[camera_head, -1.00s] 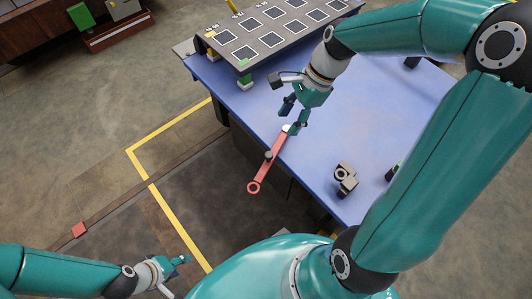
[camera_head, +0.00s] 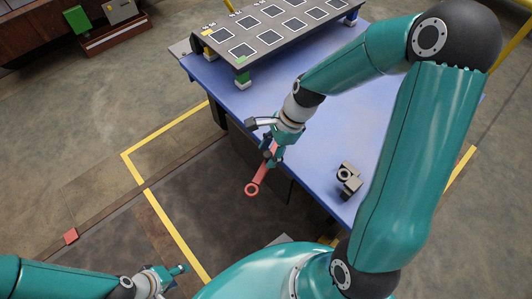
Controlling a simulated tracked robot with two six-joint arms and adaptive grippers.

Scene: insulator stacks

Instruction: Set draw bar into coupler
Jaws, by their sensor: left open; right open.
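The red draw bar (camera_head: 259,177) has a ring at its lower end and hangs out past the near left edge of the blue table; its upper part is hidden by my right gripper. My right gripper (camera_head: 272,158) is open, with its fingers at the bar's upper part; I cannot tell whether they touch it. A dark block with a round hole (camera_head: 348,180), which looks like the coupler, sits on the table right of the gripper. My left gripper (camera_head: 178,275) is open and empty at the bottom left, over the floor and far from the bar.
The blue table (camera_head: 315,130) has free room between the bar and the dark block. A raised rack with white-framed squares (camera_head: 270,38) stands at the back of the table.

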